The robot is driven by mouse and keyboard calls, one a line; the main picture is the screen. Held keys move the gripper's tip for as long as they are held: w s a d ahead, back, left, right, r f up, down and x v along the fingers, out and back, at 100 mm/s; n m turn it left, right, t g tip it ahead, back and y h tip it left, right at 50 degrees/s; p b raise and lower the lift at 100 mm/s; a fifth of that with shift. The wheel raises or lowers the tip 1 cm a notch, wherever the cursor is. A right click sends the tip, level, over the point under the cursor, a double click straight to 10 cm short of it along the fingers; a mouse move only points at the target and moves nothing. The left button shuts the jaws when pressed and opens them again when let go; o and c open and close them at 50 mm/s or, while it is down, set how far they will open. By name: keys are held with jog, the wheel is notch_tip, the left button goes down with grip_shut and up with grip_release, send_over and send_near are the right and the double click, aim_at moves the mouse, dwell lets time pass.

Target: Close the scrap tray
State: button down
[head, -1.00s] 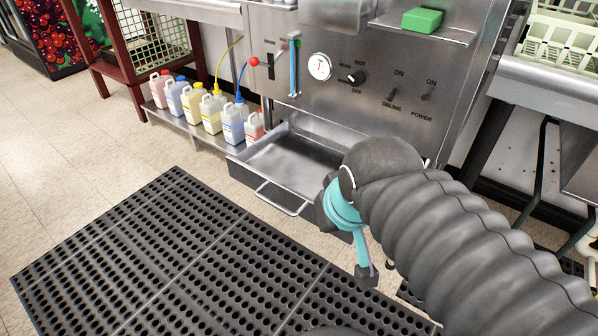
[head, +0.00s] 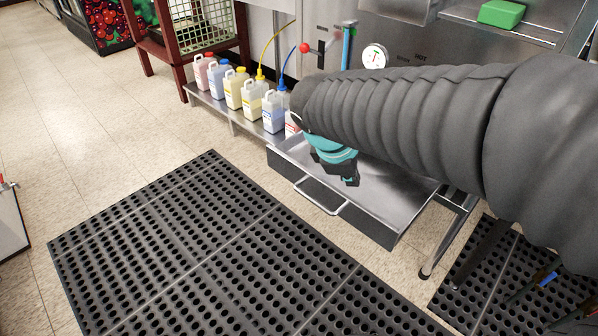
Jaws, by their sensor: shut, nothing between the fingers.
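The scrap tray (head: 399,206) is a shallow steel drawer low on the dish machine. It stands pulled out toward the black mat, with a bar handle (head: 321,196) on its front. My gripper (head: 338,172), dark with a teal body, points down at the tray's left part, behind the handle in this view. It is shut and holds nothing. I cannot tell whether it touches the tray. My arm hides the tray's rear and much of the machine front.
Several jugs (head: 234,88) stand on a low shelf left of the tray. A perforated black mat (head: 200,245) covers the floor in front. A table leg (head: 436,240) stands at right. A green block (head: 501,13) sits on the upper shelf. Tiled floor at left is mostly clear.

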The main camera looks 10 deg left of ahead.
jog(key=w+a+f+n+t+h+b, duration=0.1)
jog(key=w+a+f+n+t, duration=0.2)
jog(key=a+n, duration=0.45)
jog(key=w+a+f+n+h, duration=0.15)
jog(key=a+f+n, duration=0.3)
jog(key=a, duration=0.65)
jog(key=b, duration=0.1)
send_near(304, 176)
jog(key=x, duration=0.5)
jog(key=shift+s+d+f, duration=0.15)
jog(key=shift+f, duration=0.1)
jog(key=shift+w+d, duration=0.25)
jog(key=shift+w, duration=0.1)
